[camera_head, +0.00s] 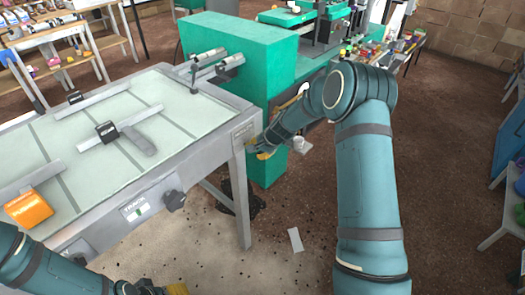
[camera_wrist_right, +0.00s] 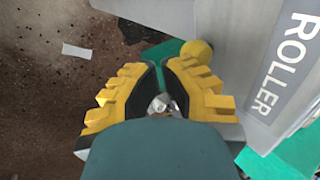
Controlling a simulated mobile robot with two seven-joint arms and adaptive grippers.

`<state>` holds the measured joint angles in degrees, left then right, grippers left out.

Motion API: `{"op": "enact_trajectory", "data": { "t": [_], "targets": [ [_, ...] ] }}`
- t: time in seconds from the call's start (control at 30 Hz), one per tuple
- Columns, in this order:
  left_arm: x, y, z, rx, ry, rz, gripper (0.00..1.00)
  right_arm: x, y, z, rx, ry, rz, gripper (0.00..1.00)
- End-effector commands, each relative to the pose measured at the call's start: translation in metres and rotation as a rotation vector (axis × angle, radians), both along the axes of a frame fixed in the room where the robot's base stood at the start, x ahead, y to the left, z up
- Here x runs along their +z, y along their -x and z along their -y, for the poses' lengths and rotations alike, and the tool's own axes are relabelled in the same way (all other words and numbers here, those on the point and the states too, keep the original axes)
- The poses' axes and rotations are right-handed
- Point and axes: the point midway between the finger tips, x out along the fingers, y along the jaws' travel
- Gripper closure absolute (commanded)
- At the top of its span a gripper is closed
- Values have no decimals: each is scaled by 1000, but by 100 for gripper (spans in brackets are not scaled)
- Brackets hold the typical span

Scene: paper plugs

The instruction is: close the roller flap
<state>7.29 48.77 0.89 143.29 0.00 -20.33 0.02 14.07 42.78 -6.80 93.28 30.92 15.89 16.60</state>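A grey panel marked ROLLER (camera_head: 242,132) is at the near right corner of the grey bench. It fills the upper right of the right wrist view (camera_wrist_right: 283,62). A round yellow knob (camera_wrist_right: 196,50) sits beside it. I cannot tell which part is the flap or how far it stands open. My right gripper (camera_head: 262,153) is close to this corner. In the right wrist view its yellow fingers (camera_wrist_right: 161,66) come nearly together at the tips, with nothing clearly gripped; the knob is just beyond the right finger. My left gripper (camera_head: 172,290) is mostly cut off at the bottom edge.
The bench top (camera_head: 90,165) carries grey bars with black blocks and an orange block (camera_head: 28,208). A green machine (camera_head: 240,50) stands behind the corner. A paper scrap (camera_head: 295,240) lies on the floor.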

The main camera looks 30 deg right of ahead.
Motion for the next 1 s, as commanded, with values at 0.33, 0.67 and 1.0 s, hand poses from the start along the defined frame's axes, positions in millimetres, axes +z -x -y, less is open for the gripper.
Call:
{"op": "enact_trajectory", "data": {
  "t": [0.33, 0.67, 1.0],
  "targets": [
    [-3, -1, 0, 1, 0, 2, 34, -9, -11, -6, 1, -1, -2, 100],
    [-3, -1, 0, 1, 0, 2, 34, -11, -13, -9, 3, -3, -1, 100],
    [-3, -1, 0, 1, 0, 2, 34, -11, -14, -10, 4, -4, 1, 100]
  ]
}}
